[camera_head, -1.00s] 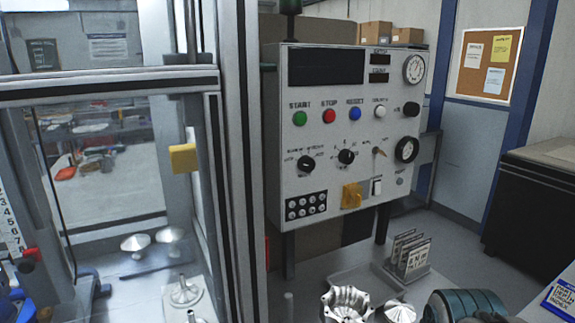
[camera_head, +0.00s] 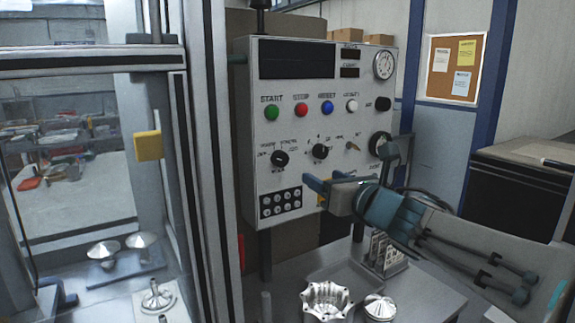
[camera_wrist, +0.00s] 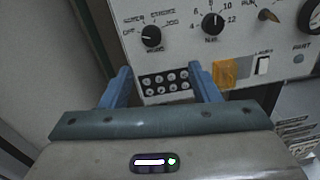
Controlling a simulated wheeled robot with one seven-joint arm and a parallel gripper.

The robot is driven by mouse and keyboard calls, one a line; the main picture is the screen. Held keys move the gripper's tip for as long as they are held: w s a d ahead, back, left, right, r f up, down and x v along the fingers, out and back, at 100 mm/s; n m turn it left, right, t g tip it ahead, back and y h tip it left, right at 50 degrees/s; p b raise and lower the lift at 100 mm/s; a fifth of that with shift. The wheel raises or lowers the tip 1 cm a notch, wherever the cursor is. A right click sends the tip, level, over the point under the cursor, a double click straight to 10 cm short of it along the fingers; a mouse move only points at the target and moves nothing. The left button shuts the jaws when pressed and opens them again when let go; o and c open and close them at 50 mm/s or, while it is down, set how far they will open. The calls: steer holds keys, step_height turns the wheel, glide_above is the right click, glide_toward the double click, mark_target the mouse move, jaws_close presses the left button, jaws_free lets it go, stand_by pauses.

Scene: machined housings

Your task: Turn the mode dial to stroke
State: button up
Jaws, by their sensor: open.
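The control panel (camera_head: 340,100) stands upright. Its left black dial (camera_head: 279,158) has several small labels around it; it also shows in the wrist view (camera_wrist: 151,36), where one label above it reads stroke. Its pointer seems to aim left, but the mark is too small to be sure. My gripper (camera_head: 331,181) is in front of the lower panel, right of and below this dial. In the wrist view my gripper (camera_wrist: 164,80) is open, its two blue fingers apart with nothing between them. The dial lies beyond the fingertips, apart from them.
A numbered black knob (camera_head: 320,151) sits right of the dial. A block of several small round buttons (camera_head: 281,203) is below, with a yellow part (camera_wrist: 225,72) beside it. A glazed frame post (camera_head: 200,150) stands left of the panel. Metal housings (camera_head: 327,300) lie on the table below.

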mark_target(283, 159)
steer(key=shift+n+y, duration=0.4)
steer(key=shift+n, duration=0.5)
steer(key=p+x, duration=0.1)
steer(key=x, duration=0.3)
steer(key=p+x, duration=0.1)
steer(key=x, duration=0.4)
steer(key=p+x, duration=0.1)
steer(key=x, duration=0.4)
steer(key=shift+s+a, duration=0.15)
steer(key=shift+a, duration=0.3)
steer(key=c, duration=1)
